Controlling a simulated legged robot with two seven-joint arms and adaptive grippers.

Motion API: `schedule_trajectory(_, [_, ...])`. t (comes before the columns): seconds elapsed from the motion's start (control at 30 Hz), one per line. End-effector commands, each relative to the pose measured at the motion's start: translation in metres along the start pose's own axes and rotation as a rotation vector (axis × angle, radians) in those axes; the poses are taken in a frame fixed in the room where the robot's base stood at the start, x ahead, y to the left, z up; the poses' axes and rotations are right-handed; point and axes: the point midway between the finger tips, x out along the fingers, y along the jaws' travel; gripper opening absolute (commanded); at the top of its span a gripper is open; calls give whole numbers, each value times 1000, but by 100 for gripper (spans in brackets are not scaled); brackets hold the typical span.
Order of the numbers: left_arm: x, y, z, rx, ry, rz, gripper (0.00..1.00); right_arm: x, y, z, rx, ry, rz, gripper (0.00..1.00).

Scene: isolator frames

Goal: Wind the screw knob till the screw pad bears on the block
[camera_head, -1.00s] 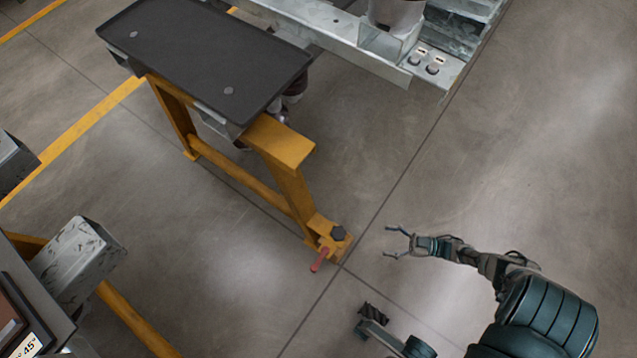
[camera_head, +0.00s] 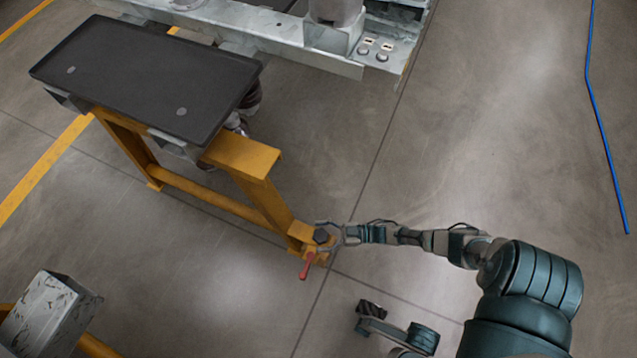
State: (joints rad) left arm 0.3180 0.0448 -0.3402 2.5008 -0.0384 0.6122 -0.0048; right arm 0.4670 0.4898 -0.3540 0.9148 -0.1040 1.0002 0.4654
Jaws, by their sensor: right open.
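A black faceted knob (camera_head: 321,236), which looks like the screw knob, sits at the foot end of an orange frame (camera_head: 262,185). A red handle (camera_head: 307,266) sticks out just below it. My right gripper (camera_head: 322,238) reaches in from the right with its fingers open, one on each side of the knob. Whether the fingers touch the knob cannot be told. The screw pad cannot be made out, and I cannot tell which thing is the block. My left gripper is not in view.
A black tray top (camera_head: 140,70) lies on the orange frame. A grey metal structure (camera_head: 260,40) runs behind it. A scuffed metal beam (camera_head: 45,315) juts in at lower left. A blue line (camera_head: 602,120) lies at right. The floor on the right is mostly clear.

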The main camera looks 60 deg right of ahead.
Motion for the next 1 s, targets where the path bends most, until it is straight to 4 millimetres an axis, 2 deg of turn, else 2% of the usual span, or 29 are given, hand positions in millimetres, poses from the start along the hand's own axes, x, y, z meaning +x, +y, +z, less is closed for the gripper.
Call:
schedule_trajectory(0.27, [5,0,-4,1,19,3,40,3,0,-1,0,2,0,79])
schedule_trajectory(0.3, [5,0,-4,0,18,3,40,3,0,-1,0,2,0,77])
schedule_trajectory(0.53, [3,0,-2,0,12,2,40,3,0,0,0,1,0,19])
schedule_trajectory(0.77, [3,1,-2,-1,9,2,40,3,0,-1,0,2,8,19])
schedule_trajectory(1.0, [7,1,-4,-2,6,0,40,4,0,-3,1,5,90,19])
